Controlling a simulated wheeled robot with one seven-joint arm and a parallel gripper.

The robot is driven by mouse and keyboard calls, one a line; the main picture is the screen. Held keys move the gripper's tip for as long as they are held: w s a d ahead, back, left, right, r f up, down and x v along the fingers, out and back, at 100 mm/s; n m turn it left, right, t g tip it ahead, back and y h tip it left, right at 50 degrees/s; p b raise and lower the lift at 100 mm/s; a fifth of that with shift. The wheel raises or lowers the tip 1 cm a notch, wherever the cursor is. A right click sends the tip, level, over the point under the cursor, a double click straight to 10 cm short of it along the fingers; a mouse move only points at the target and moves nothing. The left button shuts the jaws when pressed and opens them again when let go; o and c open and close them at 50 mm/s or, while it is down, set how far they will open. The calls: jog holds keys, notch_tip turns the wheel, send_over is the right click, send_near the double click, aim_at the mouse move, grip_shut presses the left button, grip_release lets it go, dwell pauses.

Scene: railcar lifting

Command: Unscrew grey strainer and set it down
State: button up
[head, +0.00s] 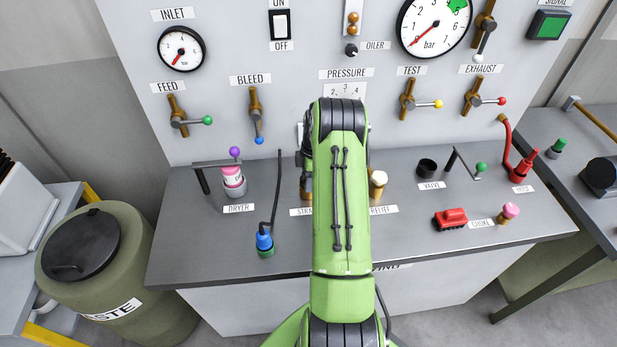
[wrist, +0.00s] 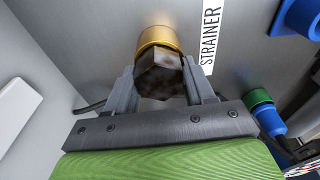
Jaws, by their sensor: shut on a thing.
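In the wrist view my gripper (wrist: 158,88) is shut on the strainer (wrist: 158,77), a dark grey-brown faceted cap. The strainer sits against a brass fitting (wrist: 157,38) beside the STRAINER label (wrist: 209,40). I cannot tell how far it is threaded in. In the head view my green arm hides the strainer and the gripper. Only part of the strainer label (head: 302,211) shows there, left of the arm.
Left of my arm on the bench (head: 180,260) are a blue connector (head: 264,243) and the pink-topped dryer (head: 233,180). To the right are a white-topped relief fitting (head: 379,182), a red railcar-shaped block (head: 450,219) and a pink-topped choke (head: 509,212). A waste drum (head: 128,265) stands at left.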

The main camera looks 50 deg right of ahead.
jog(key=n+b, duration=0.1)
jog(key=n, duration=0.3)
jog(key=shift+f, duration=0.1)
jog(key=n+b, duration=0.1)
jog(key=n, duration=0.3)
jog(key=shift+g+b, duration=0.35)
jog(key=shift+g, duration=0.05)
jog(key=n+b, duration=0.1)
jog(key=n, duration=0.3)
jog(key=shift+g+b, duration=0.3)
jog(key=shift+n+b, duration=0.4)
jog(key=shift+n, duration=0.9)
jog(key=o, duration=0.9)
jog(key=shift+r, duration=0.2)
jog(key=shift+c, duration=0.2)
